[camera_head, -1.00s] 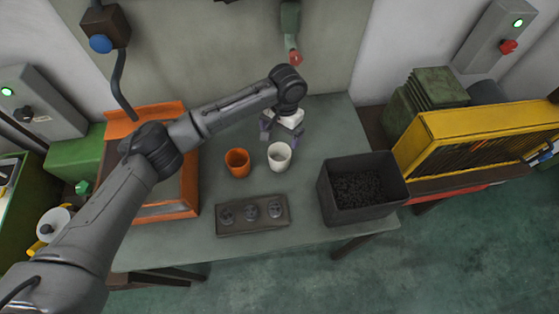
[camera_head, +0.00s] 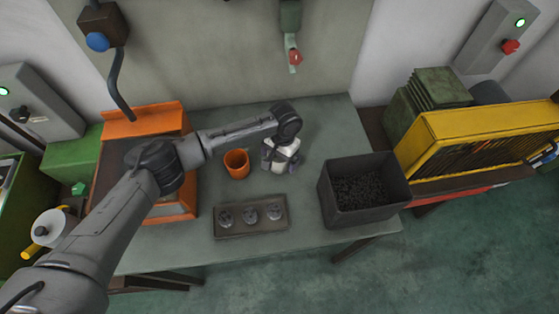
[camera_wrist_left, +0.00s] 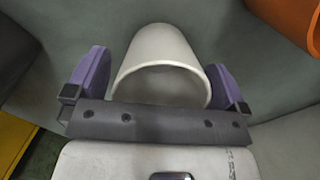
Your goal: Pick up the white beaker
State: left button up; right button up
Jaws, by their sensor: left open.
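The white beaker (camera_head: 277,167) stands on the grey-green table, mostly hidden behind my left gripper (camera_head: 281,157) in the head view. In the left wrist view the white beaker (camera_wrist_left: 160,52) lies between the two purple fingers of my left gripper (camera_wrist_left: 160,88). The jaws are open, one finger on each side of the beaker's rim. I cannot tell whether either finger touches it. My right gripper is not in view.
An orange beaker (camera_head: 237,164) stands just left of the white one. A tray with three metal parts (camera_head: 250,229) lies in front. A dark bin of black pieces (camera_head: 398,198) stands to the right. An orange machine (camera_head: 180,211) is at the left.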

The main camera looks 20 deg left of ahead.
pick_arm(q)
jog(key=shift+f, duration=0.3)
jog(key=c, duration=0.9)
jog(key=shift+r, duration=0.15)
